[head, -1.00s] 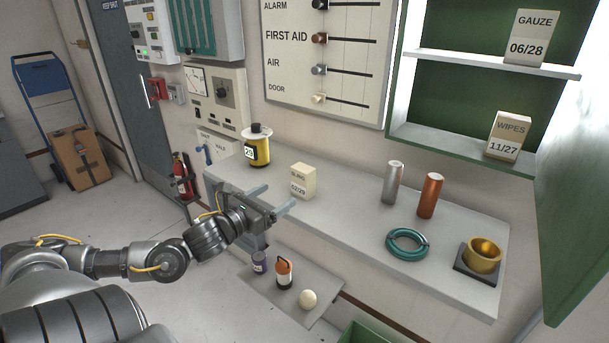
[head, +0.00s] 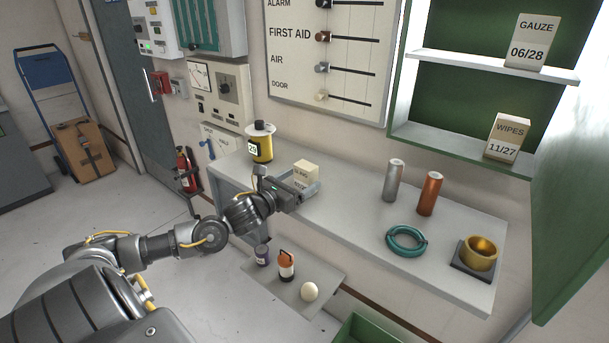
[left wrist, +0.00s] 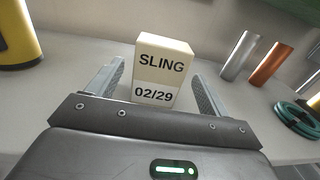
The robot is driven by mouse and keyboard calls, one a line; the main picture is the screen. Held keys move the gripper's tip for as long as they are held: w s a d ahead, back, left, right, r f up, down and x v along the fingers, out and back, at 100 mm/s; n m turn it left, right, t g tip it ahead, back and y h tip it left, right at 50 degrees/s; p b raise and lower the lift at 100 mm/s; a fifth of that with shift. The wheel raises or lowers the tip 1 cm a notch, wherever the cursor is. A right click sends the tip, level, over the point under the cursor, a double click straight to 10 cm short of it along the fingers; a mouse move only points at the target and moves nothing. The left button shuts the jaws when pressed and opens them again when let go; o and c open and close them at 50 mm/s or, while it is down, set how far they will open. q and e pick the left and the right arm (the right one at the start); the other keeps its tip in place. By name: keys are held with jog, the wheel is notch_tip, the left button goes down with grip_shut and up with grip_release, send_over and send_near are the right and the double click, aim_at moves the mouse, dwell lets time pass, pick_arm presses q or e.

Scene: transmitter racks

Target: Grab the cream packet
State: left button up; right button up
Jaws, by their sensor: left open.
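The cream packet (head: 305,172), a small upright box, stands on the grey shelf. In the left wrist view the packet (left wrist: 160,72) shows a label reading SLING 02/29. My left gripper (head: 297,183) is open, with its two fingers (left wrist: 158,88) reaching along the left and right sides of the packet. Gaps show between the fingers and the packet's sides in the wrist view. The gripper hides the lower part of the packet in the head view. My right gripper is not in view.
A yellow canister (head: 261,147) stands left of the packet. A silver cylinder (head: 393,181), a copper cylinder (head: 430,193), a teal ring (head: 406,241) and a brass cup (head: 481,253) sit to the right. A lower shelf (head: 314,275) holds small items.

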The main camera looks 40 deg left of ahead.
aim_at(301, 178)
pick_arm(q)
jog(key=shift+w+p, duration=0.35)
jog(key=shift+w, duration=1.25)
jog(key=c, duration=0.9)
jog(key=shift+c, duration=0.9)
jog(key=shift+r, duration=0.15)
